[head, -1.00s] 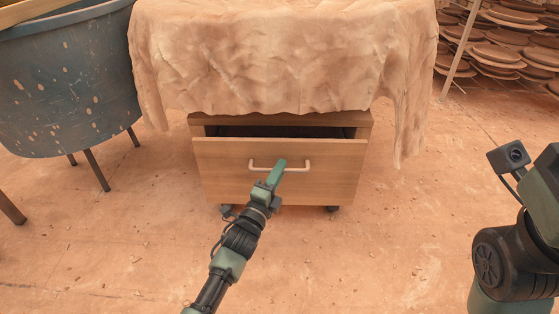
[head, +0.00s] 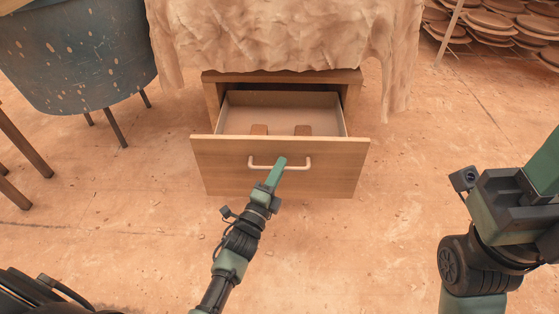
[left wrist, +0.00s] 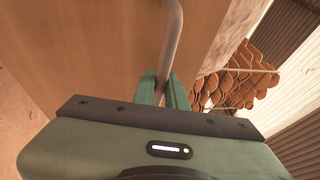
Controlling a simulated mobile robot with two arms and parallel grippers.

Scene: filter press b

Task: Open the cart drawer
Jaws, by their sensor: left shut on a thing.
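The wooden cart (head: 283,77) stands ahead under a draped cloth. A pale bar handle (head: 295,167) runs across the drawer front. My left gripper (head: 275,172) is shut on the handle; in the left wrist view the handle (left wrist: 172,40) passes between the two green fingers (left wrist: 162,88). My right arm is at the right of the head view, and its gripper fingers are not visible.
A speckled blue tub (head: 75,55) on legs stands at the left. Stacks of brown plates (head: 500,30) are at the back right. The tan cloth (head: 285,35) hangs over the cart top. The floor around the drawer is clear.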

